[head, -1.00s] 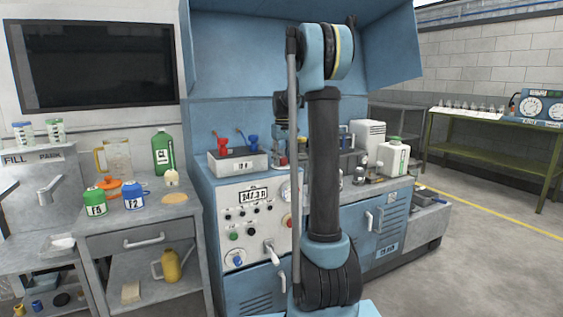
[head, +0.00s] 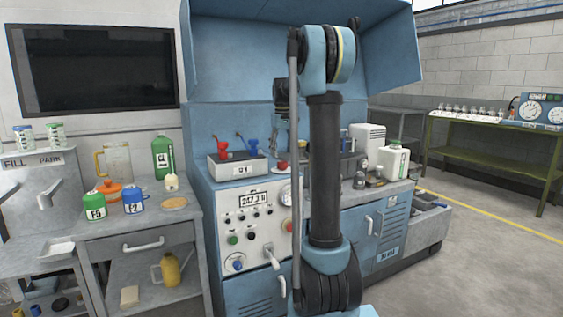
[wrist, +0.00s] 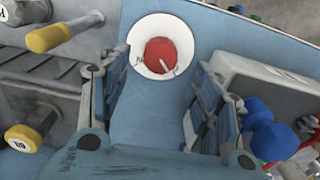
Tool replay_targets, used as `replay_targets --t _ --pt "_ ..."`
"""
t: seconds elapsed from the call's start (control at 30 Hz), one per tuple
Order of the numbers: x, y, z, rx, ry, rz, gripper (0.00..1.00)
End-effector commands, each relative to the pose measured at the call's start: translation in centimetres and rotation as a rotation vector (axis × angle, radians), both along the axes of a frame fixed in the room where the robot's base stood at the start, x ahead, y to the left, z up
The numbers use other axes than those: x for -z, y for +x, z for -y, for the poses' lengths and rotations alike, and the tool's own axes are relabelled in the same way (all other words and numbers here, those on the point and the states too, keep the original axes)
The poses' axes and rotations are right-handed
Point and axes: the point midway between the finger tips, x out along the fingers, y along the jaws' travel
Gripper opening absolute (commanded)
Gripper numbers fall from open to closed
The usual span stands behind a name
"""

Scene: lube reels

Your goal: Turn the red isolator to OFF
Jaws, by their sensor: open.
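The red isolator (wrist: 162,52) is a round red knob with a pale pointer bar on a white round plate, with small dark marks beside the knob. In the head view it shows as a small red spot (head: 283,165) on the blue bench top, right of a grey box. My gripper (wrist: 155,78) is open and empty. Its two fingers stand left and right of the isolator in the wrist view, and the knob lies just beyond the gap between the tips, apparently untouched. In the head view my arm hides most of my gripper.
The grey box (head: 238,168) with red and blue levers (head: 250,146) stands close left of the isolator. In the wrist view blue and red handles (wrist: 272,142) lie near my right finger. A yellow-ended handle (wrist: 50,37) is on the left. A white jug (head: 393,160) stands further right.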

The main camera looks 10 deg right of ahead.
Motion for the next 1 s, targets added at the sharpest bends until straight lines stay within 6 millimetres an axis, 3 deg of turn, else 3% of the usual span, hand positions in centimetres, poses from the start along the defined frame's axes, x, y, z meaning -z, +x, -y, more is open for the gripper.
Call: replay_targets --t 0.2,0.4,0.83,1.0 --pt "-3.6 0.0 0.0 0.000 0.000 0.000 0.59" --pt "-5.3 0.0 0.0 0.000 0.000 0.000 0.59" --pt "-5.6 -0.1 0.0 0.000 0.000 0.000 0.59" --pt "-5.5 -2.1 0.0 0.012 0.000 0.007 0.59"
